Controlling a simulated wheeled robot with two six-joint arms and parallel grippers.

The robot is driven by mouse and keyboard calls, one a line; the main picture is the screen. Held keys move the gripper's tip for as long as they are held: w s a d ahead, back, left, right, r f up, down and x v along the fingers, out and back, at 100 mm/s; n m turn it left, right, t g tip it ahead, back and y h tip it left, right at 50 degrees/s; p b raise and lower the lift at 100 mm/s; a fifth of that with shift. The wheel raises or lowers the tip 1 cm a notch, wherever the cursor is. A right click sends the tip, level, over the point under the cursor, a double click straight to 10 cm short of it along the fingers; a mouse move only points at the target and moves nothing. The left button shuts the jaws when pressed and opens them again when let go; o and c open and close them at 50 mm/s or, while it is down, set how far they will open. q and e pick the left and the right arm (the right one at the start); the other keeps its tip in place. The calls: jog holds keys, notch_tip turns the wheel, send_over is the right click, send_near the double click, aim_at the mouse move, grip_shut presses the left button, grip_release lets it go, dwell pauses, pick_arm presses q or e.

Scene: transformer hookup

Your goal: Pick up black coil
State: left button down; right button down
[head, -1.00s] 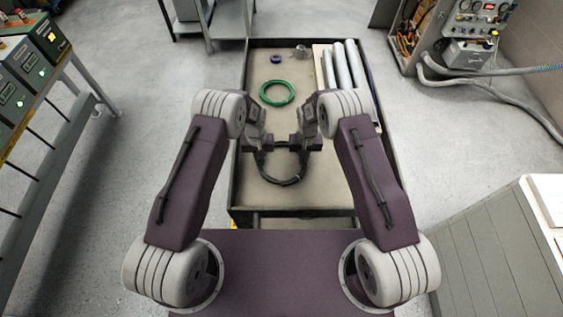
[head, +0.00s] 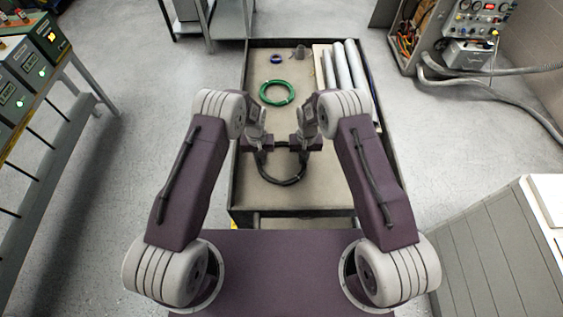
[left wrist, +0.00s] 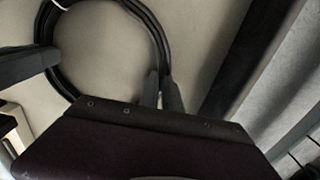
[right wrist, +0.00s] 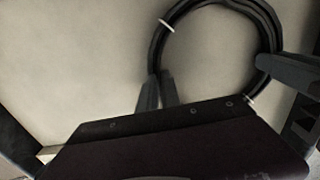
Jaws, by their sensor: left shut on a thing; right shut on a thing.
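The black coil (head: 284,181) is a loop of black cable over the near half of the cart. It shows in the left wrist view (left wrist: 152,27) and in the right wrist view (right wrist: 268,22), with light ties around it. My left gripper (head: 262,147) is shut on the coil's left side. My right gripper (head: 300,147) is shut on its right side. The fingertips show in the left wrist view (left wrist: 161,92) and in the right wrist view (right wrist: 158,92). My wrists hide the far part of the coil in the head view.
The cart's tray (head: 270,208) has a raised rim. A green coil (head: 277,92), a small blue ring (head: 277,59) and a small grey part (head: 300,52) lie farther back. Grey tubes (head: 343,68) lie at the back right. A bench with lit devices (head: 12,95) stands left.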

pick_arm(q)
jog(key=shift+w+r, duration=0.1)
